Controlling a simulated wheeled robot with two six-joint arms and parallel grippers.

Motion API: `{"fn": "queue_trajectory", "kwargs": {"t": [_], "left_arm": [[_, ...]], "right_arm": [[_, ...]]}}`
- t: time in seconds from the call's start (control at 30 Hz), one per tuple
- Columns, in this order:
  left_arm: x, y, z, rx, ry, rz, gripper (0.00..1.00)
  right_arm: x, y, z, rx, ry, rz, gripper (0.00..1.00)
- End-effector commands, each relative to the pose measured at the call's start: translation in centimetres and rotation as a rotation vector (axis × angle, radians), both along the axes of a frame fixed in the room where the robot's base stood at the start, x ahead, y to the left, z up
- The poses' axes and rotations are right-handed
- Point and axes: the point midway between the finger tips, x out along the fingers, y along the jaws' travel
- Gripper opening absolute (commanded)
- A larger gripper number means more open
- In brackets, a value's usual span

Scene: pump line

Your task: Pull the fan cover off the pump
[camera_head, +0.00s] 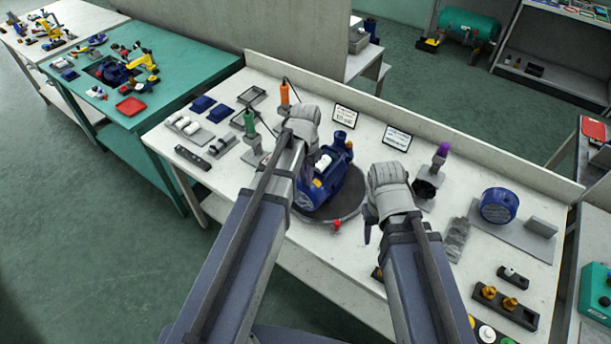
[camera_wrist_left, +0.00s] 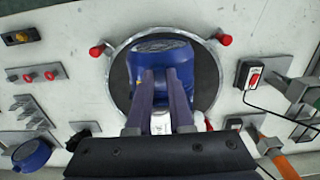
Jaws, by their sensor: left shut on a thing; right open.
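The blue pump (camera_head: 343,165) sits on a round dark turntable (camera_head: 325,212) in the middle of the white bench. The blue fan cover (camera_wrist_left: 165,58) with a rounded, grilled end is at the pump's near end, and it also shows in the head view (camera_head: 309,198). I cannot tell whether the cover is still seated. My right gripper (camera_head: 370,222) is open and empty to the right of the turntable.
Red clamp knobs (camera_wrist_left: 225,40) sit at the turntable rim. An orange-handled tool (camera_head: 285,93) and a green-handled tool (camera_head: 249,122) stand at the left. A blue round part (camera_head: 499,205) rests on a grey stand at right. Sign cards (camera_head: 397,137) stand at the back.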

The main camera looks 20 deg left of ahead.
Motion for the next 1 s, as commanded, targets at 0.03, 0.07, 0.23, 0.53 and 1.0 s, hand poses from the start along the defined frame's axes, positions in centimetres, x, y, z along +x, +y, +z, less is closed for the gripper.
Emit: {"fn": "queue_trajectory", "kwargs": {"t": [0.03, 0.07, 0.23, 0.53, 1.0], "left_arm": [[0.0, 0.0, 0.0, 0.000, 0.000, 0.000, 0.00], [0.0, 0.0, 0.0, 0.000, 0.000, 0.000, 0.00], [0.0, 0.0, 0.0, 0.000, 0.000, 0.000, 0.00], [-1.1, 0.4, 0.0, 0.000, 0.000, 0.000, 0.00], [-3.2, 1.1, 0.0, 0.000, 0.000, 0.001, 0.00]], "right_arm": [[0.0, 0.0, 0.0, 0.000, 0.000, 0.000, 0.50], [0.0, 0.0, 0.0, 0.000, 0.000, 0.000, 0.50], [0.0, 0.0, 0.0, 0.000, 0.000, 0.000, 0.50], [0.0, 0.0, 0.0, 0.000, 0.000, 0.000, 0.50], [0.0, 0.0, 0.0, 0.000, 0.000, 0.000, 0.50]]}}
